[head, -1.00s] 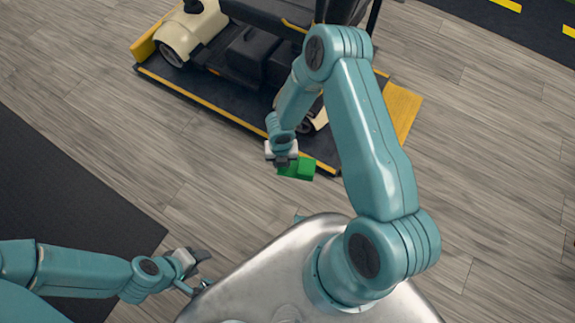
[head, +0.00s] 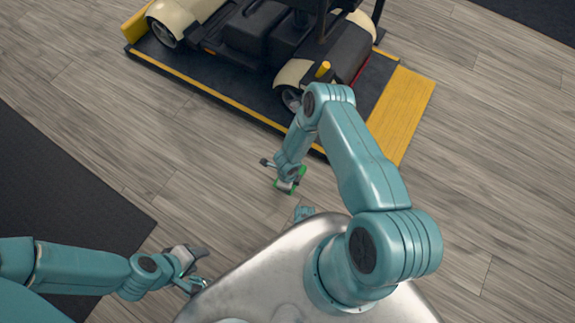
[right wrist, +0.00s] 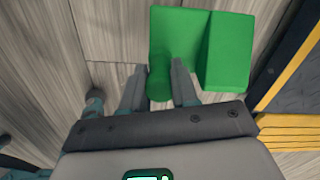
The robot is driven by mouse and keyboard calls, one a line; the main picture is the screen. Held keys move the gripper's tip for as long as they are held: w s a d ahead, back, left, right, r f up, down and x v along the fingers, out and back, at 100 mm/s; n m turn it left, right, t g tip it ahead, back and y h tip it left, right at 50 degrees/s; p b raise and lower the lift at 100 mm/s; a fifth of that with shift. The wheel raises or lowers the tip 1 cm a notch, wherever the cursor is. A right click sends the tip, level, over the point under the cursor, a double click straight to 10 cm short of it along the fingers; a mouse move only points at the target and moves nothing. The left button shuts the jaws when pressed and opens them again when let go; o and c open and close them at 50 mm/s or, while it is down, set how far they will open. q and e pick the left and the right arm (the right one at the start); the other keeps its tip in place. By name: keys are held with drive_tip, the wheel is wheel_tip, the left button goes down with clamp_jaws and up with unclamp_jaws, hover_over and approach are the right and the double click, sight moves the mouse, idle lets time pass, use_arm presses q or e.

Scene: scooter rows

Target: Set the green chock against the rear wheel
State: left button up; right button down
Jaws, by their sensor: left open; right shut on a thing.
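The green chock (head: 302,172) is mostly hidden by my right gripper (head: 286,181) in the head view. In the right wrist view the green chock (right wrist: 228,50) shows as a block with a rounded part between the fingers of my right gripper (right wrist: 158,88), which is shut on it. Chock and gripper are apart from the scooter, on the near side of its platform. The rear wheel (head: 291,98) shows under the cream fender, partly behind my right arm. My left gripper (head: 194,268) is open and empty at the lower left, far from the chock.
The scooter (head: 262,30) stands on a dark platform (head: 215,78) with a yellow edge strip and a yellow ramp (head: 405,110) at its right end. A dark mat (head: 70,200) lies at left. The wooden floor between the platform and my body is clear.

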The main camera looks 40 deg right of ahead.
wheel_tip(320, 180, down, 2)
drive_tip(key=shift+f, duration=0.1)
wheel_tip(320, 180, down, 4)
drive_tip(key=b, duration=0.2)
drive_tip(key=shift+f+b, duration=0.2)
drive_tip(key=shift+b, duration=0.15)
drive_tip(key=shift+r, duration=0.1)
drive_tip(key=c, duration=0.9)
unclamp_jaws()
drive_tip(key=shift+o, duration=0.2)
